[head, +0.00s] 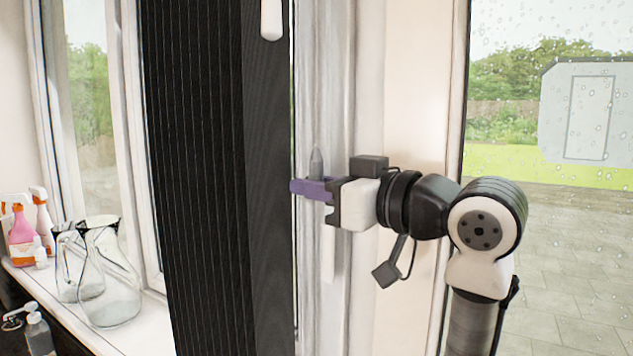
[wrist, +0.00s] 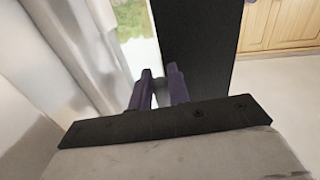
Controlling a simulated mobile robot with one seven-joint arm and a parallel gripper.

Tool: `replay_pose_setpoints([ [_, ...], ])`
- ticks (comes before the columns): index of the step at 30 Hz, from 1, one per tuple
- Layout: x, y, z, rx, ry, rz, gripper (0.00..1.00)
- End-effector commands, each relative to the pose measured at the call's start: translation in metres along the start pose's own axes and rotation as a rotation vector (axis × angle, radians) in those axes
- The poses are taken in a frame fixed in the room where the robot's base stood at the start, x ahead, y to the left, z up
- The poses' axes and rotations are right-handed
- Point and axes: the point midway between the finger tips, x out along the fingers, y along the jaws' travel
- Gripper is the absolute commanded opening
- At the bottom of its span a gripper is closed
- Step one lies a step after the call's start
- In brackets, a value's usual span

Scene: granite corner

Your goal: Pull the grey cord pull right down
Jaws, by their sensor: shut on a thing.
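The grey cord pull (head: 317,162) is a small, upright piece with a pointed top, in front of the white window frame and just right of the black blind. My gripper (head: 308,187), with purple fingers, reaches in from the right and is shut on it. The pull's tip stands above the fingers; its lower part is hidden by them. In the wrist view the two purple fingertips (wrist: 160,88) are close together with a bit of the grey pull (wrist: 160,92) between them. The cord itself cannot be made out.
A black pleated blind (head: 205,180) hangs just left of my gripper. A white pull (head: 271,18) hangs higher up, and a white bar (head: 327,255) shows below my gripper. Glass jugs (head: 108,280) and spray bottles (head: 20,235) stand on the sill at left. A rainy glass pane (head: 560,230) is at right.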

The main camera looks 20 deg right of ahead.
Motion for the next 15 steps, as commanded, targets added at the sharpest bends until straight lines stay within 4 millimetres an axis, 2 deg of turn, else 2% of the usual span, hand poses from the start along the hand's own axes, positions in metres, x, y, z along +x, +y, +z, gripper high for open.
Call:
replay_pose_setpoints([
  [1, 0.0, -0.001, 0.015, -0.001, 0.0, -0.002, 0.0],
  [3, 0.0, -0.001, 0.022, -0.002, -0.001, -0.002, 0.0],
  [13, 0.0, -0.002, 0.025, -0.002, -0.007, -0.002, 0.0],
  [14, 0.0, -0.002, 0.025, -0.002, -0.007, -0.002, 0.19],
  [15, 0.0, -0.002, 0.025, -0.002, -0.008, -0.002, 0.24],
])
